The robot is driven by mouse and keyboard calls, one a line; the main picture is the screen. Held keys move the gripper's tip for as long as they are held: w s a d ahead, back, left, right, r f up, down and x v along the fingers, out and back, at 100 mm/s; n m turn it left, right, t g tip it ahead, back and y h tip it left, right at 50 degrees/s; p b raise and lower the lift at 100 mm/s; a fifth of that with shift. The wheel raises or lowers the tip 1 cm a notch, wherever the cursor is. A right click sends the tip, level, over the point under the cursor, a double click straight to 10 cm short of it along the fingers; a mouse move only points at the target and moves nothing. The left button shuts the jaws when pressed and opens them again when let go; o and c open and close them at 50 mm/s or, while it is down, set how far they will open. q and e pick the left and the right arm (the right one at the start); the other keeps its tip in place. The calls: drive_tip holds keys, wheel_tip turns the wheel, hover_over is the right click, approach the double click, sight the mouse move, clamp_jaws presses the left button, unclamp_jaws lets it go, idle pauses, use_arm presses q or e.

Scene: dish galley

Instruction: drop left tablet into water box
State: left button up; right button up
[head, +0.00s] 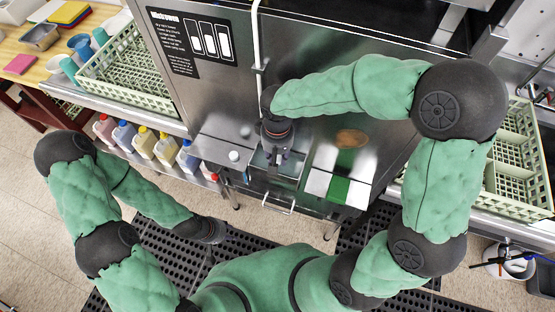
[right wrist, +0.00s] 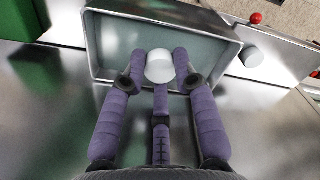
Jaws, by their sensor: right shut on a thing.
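My right gripper (head: 275,158) points down over the water box (head: 290,163), a metal basin in the counter. In the right wrist view its purple fingers (right wrist: 160,75) are shut on a white round tablet (right wrist: 160,66), held over the box (right wrist: 112,58) and its greyish water. Another white tablet (head: 234,156) stands on the metal ledge left of the box; it also shows in the right wrist view (right wrist: 250,56), beside the box rim. My left gripper (head: 210,242) hangs low above the dark floor mat, its fingers too unclear to read.
Bottles (head: 144,142) line a lower shelf at left. Pale green dish racks (head: 125,68) sit at left and right (head: 515,165). The steel machine front (head: 215,90) rises behind.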

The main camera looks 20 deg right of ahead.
sight(277, 162)
drive_tip(key=shift+w+d+f, duration=0.15)
drive_tip(key=shift+w+f, duration=0.2)
drive_tip(key=shift+f, duration=0.15)
drive_tip(key=shift+f+b, duration=0.45)
drive_tip(key=shift+f, duration=1.05)
drive_tip(key=shift+f+b, duration=0.3)
drive_tip(key=shift+f, duration=0.05)
drive_tip(key=shift+f, duration=0.25)
drive_tip(key=o, duration=0.5)
drive_tip(key=shift+o, duration=0.2)
drive_tip(key=shift+r, duration=0.15)
